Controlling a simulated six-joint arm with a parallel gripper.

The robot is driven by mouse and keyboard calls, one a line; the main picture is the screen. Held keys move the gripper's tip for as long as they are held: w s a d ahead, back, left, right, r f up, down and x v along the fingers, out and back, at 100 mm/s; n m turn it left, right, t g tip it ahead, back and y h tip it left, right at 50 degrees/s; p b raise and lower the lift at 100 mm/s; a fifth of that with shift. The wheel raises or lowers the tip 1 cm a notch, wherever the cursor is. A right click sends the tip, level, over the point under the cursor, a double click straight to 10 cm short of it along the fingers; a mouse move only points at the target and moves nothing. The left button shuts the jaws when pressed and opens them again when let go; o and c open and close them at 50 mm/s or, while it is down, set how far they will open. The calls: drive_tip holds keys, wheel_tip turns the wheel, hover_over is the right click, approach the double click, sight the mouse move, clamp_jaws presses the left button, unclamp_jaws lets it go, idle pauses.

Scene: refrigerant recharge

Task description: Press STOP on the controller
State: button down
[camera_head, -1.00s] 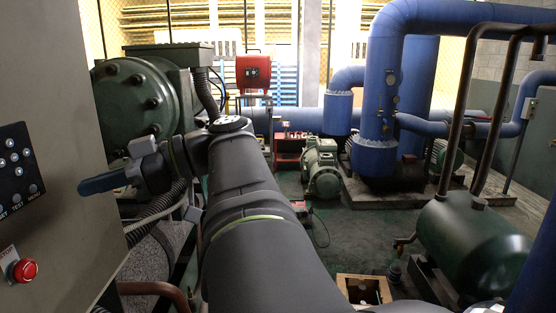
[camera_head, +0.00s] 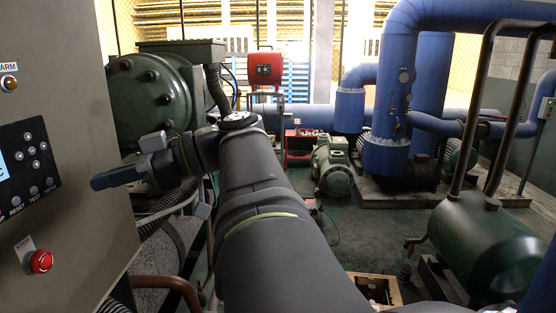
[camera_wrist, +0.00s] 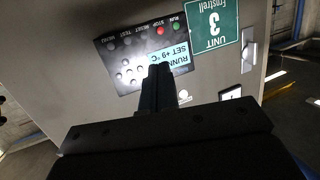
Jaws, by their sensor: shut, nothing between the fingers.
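The controller (camera_head: 28,165) is a black panel on a grey cabinet at the left of the head view. The wrist view shows the controller (camera_wrist: 146,52) upside down, with a lit display reading "RUNN" and "SET +9 °C". Its red STOP button (camera_wrist: 160,31) sits beside a green RUN button (camera_wrist: 176,30). My gripper (camera_head: 94,183) is shut and empty, pointing left towards the cabinet. In the wrist view my gripper (camera_wrist: 160,68) overlaps the display's lower edge, below the STOP button in the picture. Whether it touches the panel cannot be told.
A red mushroom button (camera_head: 41,261) on a plate marked STOP sits lower on the cabinet (camera_head: 70,90). An amber alarm lamp (camera_head: 9,83) is above the controller. A green machine (camera_head: 150,95) stands behind my gripper. A green "UNIT 3" sign (camera_wrist: 212,35) adjoins the controller.

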drive_tip(key=s+a+f+m+t, duration=0.4)
drive_tip(key=a+m+t, duration=0.6)
drive_tip(key=m, duration=0.1)
drive_tip(key=s+d+m+t+h, duration=0.1)
drive_tip(key=s+d+m+t, duration=0.2)
drive_tip(key=d+m+t, duration=0.3)
drive_tip(key=shift+d+m+t, duration=0.15)
drive_tip(key=shift+m+t, duration=1.15)
drive_tip(key=shift+m, duration=0.2)
drive_tip(key=shift+w, duration=0.1)
drive_tip(key=shift+a, duration=4.45)
drive_tip(key=shift+a, duration=0.4)
